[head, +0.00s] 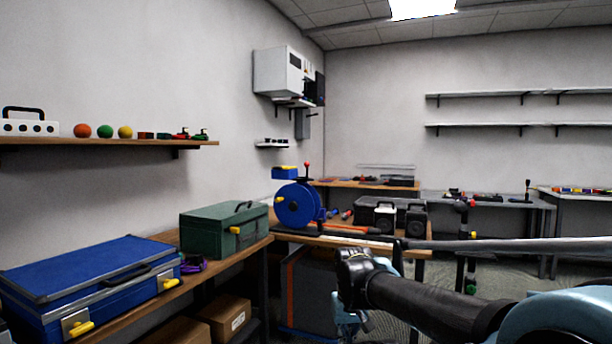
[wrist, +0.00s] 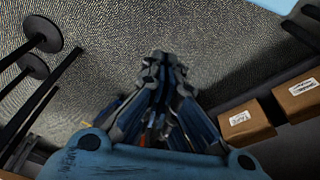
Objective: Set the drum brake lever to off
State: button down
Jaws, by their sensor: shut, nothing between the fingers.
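A blue cable drum (head: 290,210) stands on the wooden bench in the middle of the head view. A lever with a red knob (head: 307,166) stands roughly upright at its right side; it looks like the brake lever, and any off marking is too small to read. A yellow part (head: 278,199) is on the drum's left. My gripper (head: 347,328) hangs low in front of the bench, right of and below the drum, apart from the lever. In the wrist view my gripper (wrist: 165,62) points at the floor, its fingers shut and empty.
A green toolbox (head: 222,229) and a blue case (head: 90,280) stand on the left bench. Cardboard boxes (wrist: 245,122) lie low on the right in the wrist view. Carpet around the gripper is clear.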

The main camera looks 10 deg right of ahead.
aim_at(307, 168)
jog(key=c, duration=2.3)
grip_release()
